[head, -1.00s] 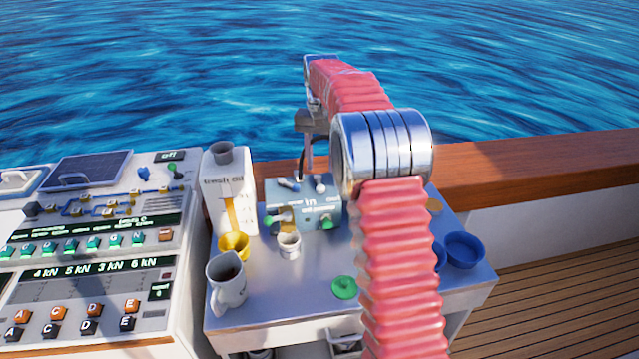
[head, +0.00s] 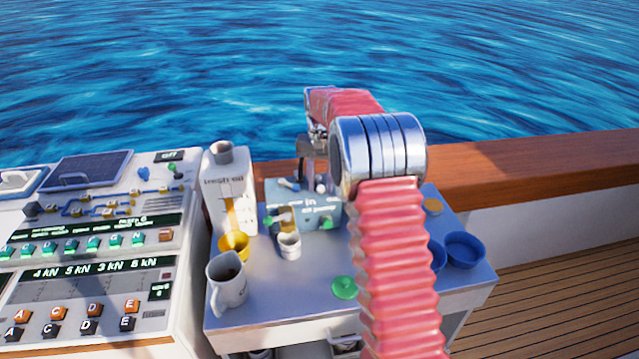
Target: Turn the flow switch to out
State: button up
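The blue-grey box (head: 303,213) stands at the back of the metal table, and its label reads "in". A small pale lever (head: 287,184) sits on its top left and a pale knob (head: 320,187) on its top right. I cannot tell for sure which one is the flow switch. My gripper (head: 304,176) points down over the top of the box, between the lever and the knob. Its fingers are small and partly hidden by my arm, so I cannot tell if they are open or touch anything.
The fresh oil carton (head: 229,190) stands left of the box. A yellow funnel (head: 234,246), a small white cup (head: 289,246) and a mug (head: 227,284) are in front. A green lid (head: 344,288) and a blue bowl (head: 464,250) lie right. A control panel (head: 85,260) is at left.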

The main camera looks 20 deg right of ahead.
jog(key=c, duration=0.7)
jog(key=shift+a, duration=0.25)
grip_shut()
jog(key=shift+d, duration=0.25)
jog(key=shift+d+n, duration=0.25)
jog(key=shift+n, duration=0.15)
jog(key=shift+d+n, duration=0.6)
jog(key=shift+n, duration=0.6)
jog(key=shift+d+n, duration=0.55)
jog(key=shift+n, duration=0.65)
jog(key=shift+w+d+n, duration=0.2)
jog(key=shift+d+n, duration=0.15)
jog(key=shift+n, duration=0.5)
jog(key=shift+w+d+n, duration=0.2)
jog(key=shift+d+n, duration=0.15)
jog(key=shift+n, duration=0.5)
jog(key=shift+r, duration=0.1)
